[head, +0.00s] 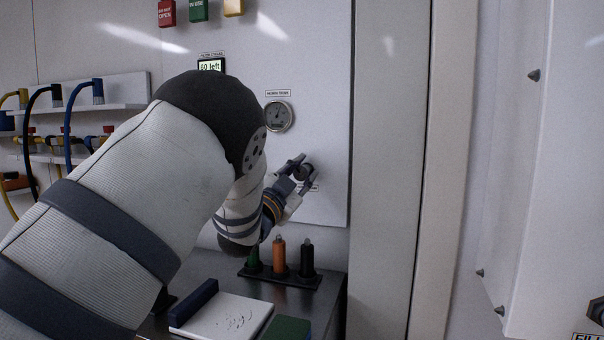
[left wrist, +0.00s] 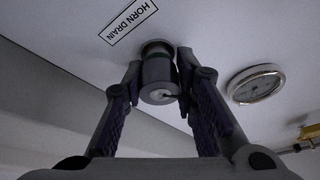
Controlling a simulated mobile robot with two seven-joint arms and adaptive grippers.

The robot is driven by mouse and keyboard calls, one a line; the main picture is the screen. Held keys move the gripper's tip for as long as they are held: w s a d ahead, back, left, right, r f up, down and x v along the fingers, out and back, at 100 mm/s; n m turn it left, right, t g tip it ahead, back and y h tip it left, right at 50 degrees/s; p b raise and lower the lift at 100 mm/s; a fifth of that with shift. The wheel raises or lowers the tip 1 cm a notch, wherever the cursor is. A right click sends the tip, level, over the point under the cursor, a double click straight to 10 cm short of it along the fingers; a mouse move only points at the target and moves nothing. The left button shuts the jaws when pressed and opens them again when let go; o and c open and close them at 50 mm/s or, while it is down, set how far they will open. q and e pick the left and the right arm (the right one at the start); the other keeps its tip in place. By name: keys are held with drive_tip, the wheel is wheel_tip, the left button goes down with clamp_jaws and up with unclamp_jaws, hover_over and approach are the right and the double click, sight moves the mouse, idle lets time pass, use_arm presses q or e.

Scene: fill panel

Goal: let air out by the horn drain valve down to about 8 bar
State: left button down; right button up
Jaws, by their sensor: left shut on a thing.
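The horn drain valve is a grey round knob on the white panel; it shows in the left wrist view (left wrist: 159,82) below its "HORN DRAIN" label (left wrist: 128,20). My left gripper (head: 296,172) is shut on this knob, with one finger on each side, as the left wrist view (left wrist: 160,85) shows. In the head view the fingers partly cover the knob and its label. The horn tank gauge (head: 279,116) is a round dial above the valve; it also shows in the left wrist view (left wrist: 256,84). Its reading is too small to tell. My right gripper is not in view.
Hoses (head: 69,125) hang at the left. A white cabinet (head: 540,170) stands at right.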

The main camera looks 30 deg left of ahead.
use_arm(q)
drive_tip(key=shift+n+y, duration=0.5)
drive_tip(key=shift+n, duration=0.7)
drive_tip(key=c, duration=1.3)
unclamp_jaws()
drive_tip(key=shift+s, duration=0.1)
drive_tip(key=v, duration=1.2)
